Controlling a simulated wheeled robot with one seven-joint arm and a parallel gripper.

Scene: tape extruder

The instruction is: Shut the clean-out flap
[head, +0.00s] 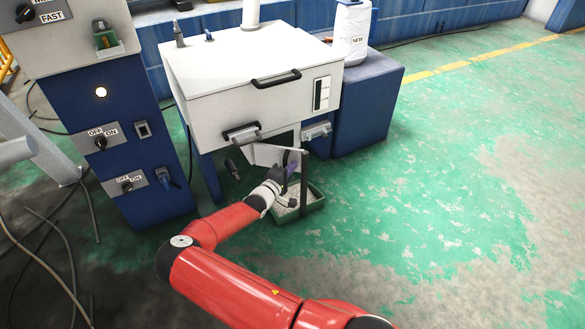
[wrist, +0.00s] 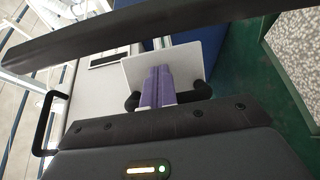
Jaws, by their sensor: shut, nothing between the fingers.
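The pale clean-out flap (head: 263,154) hangs at a slant below the white hopper box, above a green tray of pale pellets (head: 313,205). It looks swung away from the box's underside. A latch handle (head: 242,132) is on the box front above.
The dark post (head: 305,183) stands close to my gripper. A dark bar (wrist: 150,32) crosses the wrist view. A blue control cabinet (head: 118,130) is at left, with loose cables on the floor. A blue block with a white container (head: 352,30) is at right. Open green floor lies further right.

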